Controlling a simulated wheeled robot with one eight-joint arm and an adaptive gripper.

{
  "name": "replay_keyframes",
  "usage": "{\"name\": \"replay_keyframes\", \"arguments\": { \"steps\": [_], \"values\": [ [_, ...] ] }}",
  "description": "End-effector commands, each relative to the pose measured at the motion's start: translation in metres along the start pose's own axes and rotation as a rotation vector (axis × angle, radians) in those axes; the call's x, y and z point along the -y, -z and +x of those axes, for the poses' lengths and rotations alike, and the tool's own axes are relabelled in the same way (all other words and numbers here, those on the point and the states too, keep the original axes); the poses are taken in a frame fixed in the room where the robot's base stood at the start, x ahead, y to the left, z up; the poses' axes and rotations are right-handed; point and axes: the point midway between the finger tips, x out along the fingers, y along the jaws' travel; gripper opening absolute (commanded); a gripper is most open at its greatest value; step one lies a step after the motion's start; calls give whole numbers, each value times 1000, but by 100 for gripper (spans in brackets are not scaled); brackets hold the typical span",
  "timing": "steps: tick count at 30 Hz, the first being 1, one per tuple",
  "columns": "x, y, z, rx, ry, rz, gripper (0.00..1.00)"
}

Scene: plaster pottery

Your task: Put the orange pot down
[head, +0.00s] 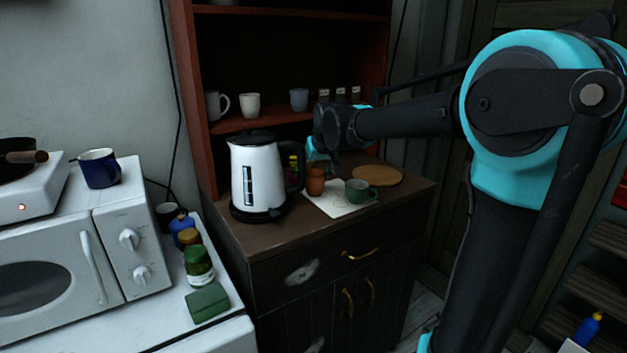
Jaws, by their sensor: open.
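The orange pot (315,183) is small and stands on the dark cabinet top, at the back edge of a white cloth (341,206), as far as I can tell. My gripper (317,160) is directly above it, pointing down, with its fingers around or just over the pot's top. The fingers are small and dark here, but the jaws look open. Whether they touch the pot is hidden.
A white kettle (256,175) stands close on the left. A green mug (360,191) is on the cloth just right of the pot, with a round wooden board (378,175) behind it. Shelves with cups (250,105) rise behind.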

Motion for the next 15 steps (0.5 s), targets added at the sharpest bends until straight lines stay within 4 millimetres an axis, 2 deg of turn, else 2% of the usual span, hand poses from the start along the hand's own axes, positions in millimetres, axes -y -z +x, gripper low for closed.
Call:
{"name": "replay_keyframes", "arguments": {
  "steps": [3, 6, 15],
  "values": [
    [0, 0, -18, 0, 0, 0, 60],
    [0, 0, -27, 0, 0, 0, 60],
    [0, 0, -32, 0, 0, 0, 60]
  ]
}}
